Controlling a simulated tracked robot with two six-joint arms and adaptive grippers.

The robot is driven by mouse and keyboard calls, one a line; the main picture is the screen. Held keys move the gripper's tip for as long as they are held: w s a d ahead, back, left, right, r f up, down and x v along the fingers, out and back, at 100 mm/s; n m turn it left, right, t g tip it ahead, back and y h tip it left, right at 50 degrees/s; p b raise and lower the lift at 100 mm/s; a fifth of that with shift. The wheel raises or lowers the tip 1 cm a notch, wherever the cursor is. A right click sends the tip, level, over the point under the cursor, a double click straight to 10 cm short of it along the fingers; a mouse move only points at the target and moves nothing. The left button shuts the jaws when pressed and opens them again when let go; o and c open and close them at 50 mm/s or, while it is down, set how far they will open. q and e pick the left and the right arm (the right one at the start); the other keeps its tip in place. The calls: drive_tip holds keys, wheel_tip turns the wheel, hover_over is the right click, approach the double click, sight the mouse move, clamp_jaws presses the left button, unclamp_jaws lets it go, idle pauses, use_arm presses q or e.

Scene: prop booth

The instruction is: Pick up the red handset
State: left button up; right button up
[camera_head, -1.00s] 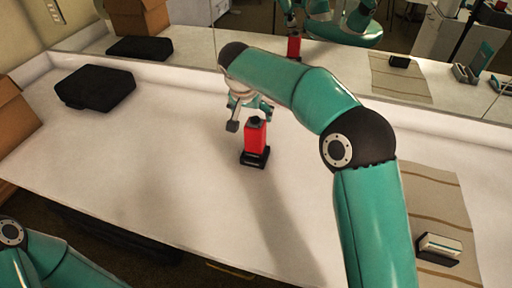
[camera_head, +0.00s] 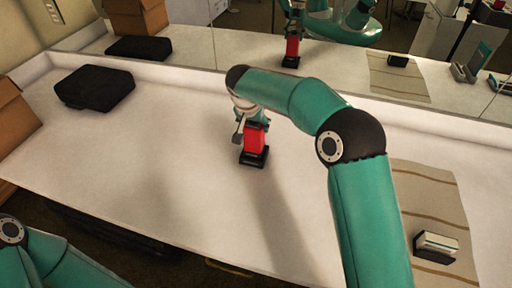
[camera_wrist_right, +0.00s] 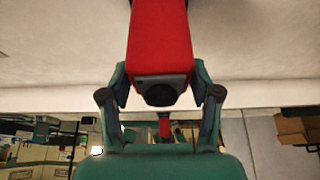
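The red handset (camera_head: 256,137) stands upright in a black base (camera_head: 254,158) on the white counter, in the middle of the head view. My right gripper (camera_head: 253,118) is at its top end, partly hidden behind my wrist and the handset. In the right wrist view the red handset (camera_wrist_right: 160,38) hangs in from the top edge, its dark end between the two fingers of my right gripper (camera_wrist_right: 160,72). The fingers are spread, one on each side, close to the handset's sides; a firm grip does not show. My left gripper is out of view.
A black case (camera_head: 95,88) lies at the back left, by a cardboard box (camera_head: 14,115). A striped mat (camera_head: 430,190) with a small black-and-white device (camera_head: 436,245) is at the right. A mirror (camera_head: 330,60) runs along the back. The counter's left front is clear.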

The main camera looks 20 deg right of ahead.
clamp_jaws()
drive_tip(key=shift+r, duration=0.1)
